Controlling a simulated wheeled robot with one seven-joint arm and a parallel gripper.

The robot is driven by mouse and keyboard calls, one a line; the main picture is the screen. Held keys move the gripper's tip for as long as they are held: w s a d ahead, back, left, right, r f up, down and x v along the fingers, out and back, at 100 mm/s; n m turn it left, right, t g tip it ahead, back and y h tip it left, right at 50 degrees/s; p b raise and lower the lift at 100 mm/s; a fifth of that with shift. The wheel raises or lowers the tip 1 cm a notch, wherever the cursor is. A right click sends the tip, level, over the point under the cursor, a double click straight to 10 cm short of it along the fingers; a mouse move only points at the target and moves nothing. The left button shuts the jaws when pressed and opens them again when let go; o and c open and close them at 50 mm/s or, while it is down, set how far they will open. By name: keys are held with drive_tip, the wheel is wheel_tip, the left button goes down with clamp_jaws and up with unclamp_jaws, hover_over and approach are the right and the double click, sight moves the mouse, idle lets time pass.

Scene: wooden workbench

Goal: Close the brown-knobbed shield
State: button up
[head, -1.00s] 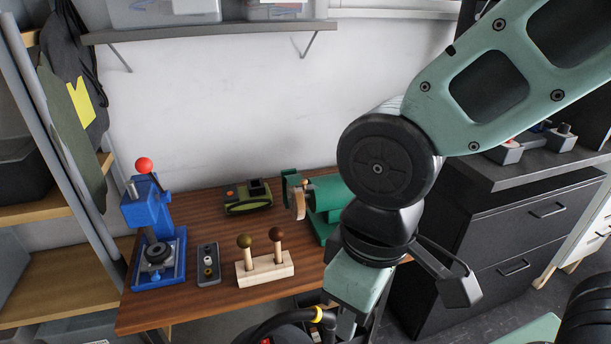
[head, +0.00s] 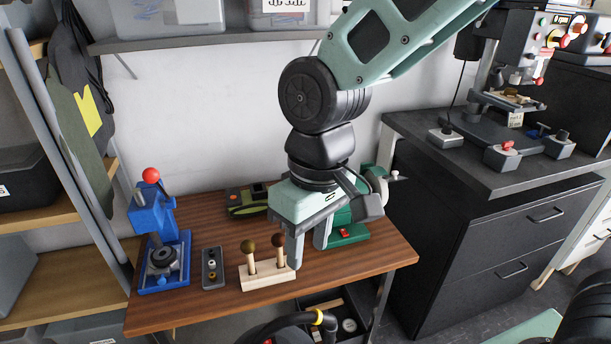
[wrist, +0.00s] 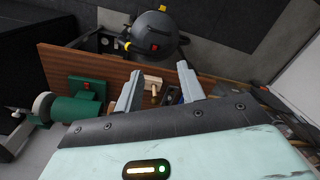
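A brown ball knob (head: 278,241) tops a pale stick in a light wooden block (head: 262,281), beside an olive-knobbed stick (head: 249,247). A green bench grinder (head: 348,236) stands to the right, partly hidden behind my gripper. I cannot make out a shield with a brown knob; any on the grinder's left side is hidden by my gripper. My gripper (head: 308,252) points down between the block and the grinder, fingers apart and empty. In the wrist view, the wooden block (wrist: 152,82) shows between the fingers and the grinder (wrist: 75,108) at left.
A blue press (head: 160,245) with a red ball stands at the bench's left. A small grey tray (head: 213,268) lies beside it. An olive-green device (head: 245,203) sits at the back. The bench's front right (head: 370,262) is bare. A black cabinet (head: 480,200) stands to the right.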

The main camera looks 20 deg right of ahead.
drive_tip(key=w+r+m+p, duration=0.2)
drive_tip(key=w+r+p, duration=0.25)
drive_tip(key=w, duration=0.75)
drive_tip(key=w+d+m+h+p, duration=0.1)
drive_tip(key=w+d+m+p, duration=0.15)
drive_tip(key=w+d, duration=0.45)
drive_tip(key=w+d+m+p, duration=0.2)
drive_tip(key=w+p, duration=0.1)
drive_tip(key=w, duration=0.9)
drive_tip(key=shift+n, duration=0.25)
wheel_tip(320, 180, down, 17)
drive_tip(key=p, duration=0.6)
drive_tip(key=shift+s+r, duration=0.1)
clamp_jaws()
